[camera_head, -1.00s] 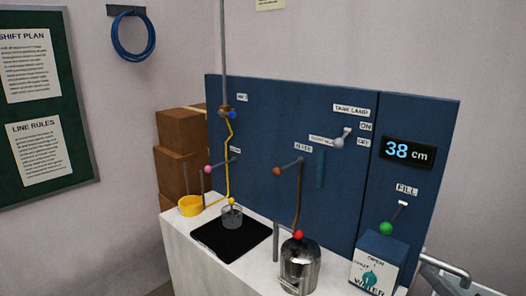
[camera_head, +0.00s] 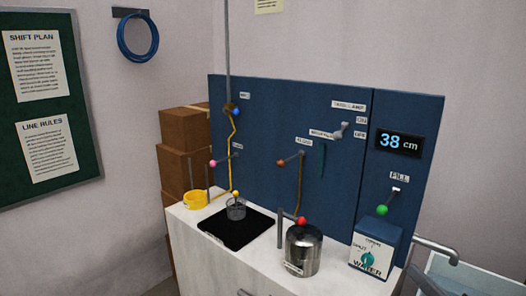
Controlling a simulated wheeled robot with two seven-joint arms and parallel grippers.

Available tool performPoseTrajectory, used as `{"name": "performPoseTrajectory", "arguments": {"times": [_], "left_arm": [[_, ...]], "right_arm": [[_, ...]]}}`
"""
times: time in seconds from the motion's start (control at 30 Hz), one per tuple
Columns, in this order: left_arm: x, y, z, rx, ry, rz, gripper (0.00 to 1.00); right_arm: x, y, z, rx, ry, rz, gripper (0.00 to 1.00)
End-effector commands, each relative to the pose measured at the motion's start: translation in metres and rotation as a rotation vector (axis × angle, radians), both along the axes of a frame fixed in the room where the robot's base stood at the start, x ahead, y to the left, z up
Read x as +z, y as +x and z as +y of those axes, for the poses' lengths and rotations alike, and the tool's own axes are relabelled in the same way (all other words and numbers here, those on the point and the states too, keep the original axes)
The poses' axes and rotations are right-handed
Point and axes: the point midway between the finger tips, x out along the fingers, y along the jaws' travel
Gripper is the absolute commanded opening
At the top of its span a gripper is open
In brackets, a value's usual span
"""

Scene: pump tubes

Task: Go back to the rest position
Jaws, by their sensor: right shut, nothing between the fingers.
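The pump bench (camera_head: 195,232) stands in the middle, with a blue back panel (camera_head: 262,150). My right gripper is shut and holds nothing; at most a small part of it shows at the bottom edge, too little to place exactly. My left gripper is not in view. A clear cup (camera_head: 236,211) stands on the black mat (camera_head: 229,238), under the orange tube (camera_head: 232,150). A steel pot (camera_head: 303,252) with a red knob (camera_head: 302,221) stands right of the mat, below a second tube (camera_head: 299,190).
A water box (camera_head: 374,252) stands at the bench's right end, with a green knob (camera_head: 382,210) above it. The display (camera_head: 399,144) reads 38 cm. A grey pipe (camera_head: 437,249) juts out at right. Cardboard boxes (camera_head: 184,170) and a yellow container (camera_head: 195,200) are at left.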

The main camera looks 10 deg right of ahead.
Motion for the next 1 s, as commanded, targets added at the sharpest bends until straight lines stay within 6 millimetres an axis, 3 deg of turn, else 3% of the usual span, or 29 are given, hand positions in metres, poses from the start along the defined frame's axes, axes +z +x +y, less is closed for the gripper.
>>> {"name": "performPoseTrajectory", "arguments": {"times": [0.23,0.47,0.57,0.77,1.0], "left_arm": [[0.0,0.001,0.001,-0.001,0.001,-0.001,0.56],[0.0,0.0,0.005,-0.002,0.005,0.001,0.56],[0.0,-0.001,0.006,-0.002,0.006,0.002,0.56],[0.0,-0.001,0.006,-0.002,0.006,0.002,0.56],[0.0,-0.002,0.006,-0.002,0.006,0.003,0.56]], "right_arm": [[-0.02,0.006,0.005,-0.081,-0.011,0.049,0.0],[-0.055,0.011,0.013,-0.205,-0.043,0.144,0.0],[-0.077,0.012,0.019,-0.275,-0.069,0.209,0.0],[-0.141,0.001,0.041,-0.432,-0.167,0.418,0.0],[-0.216,-0.041,0.078,-0.531,-0.335,0.721,0.0]]}}
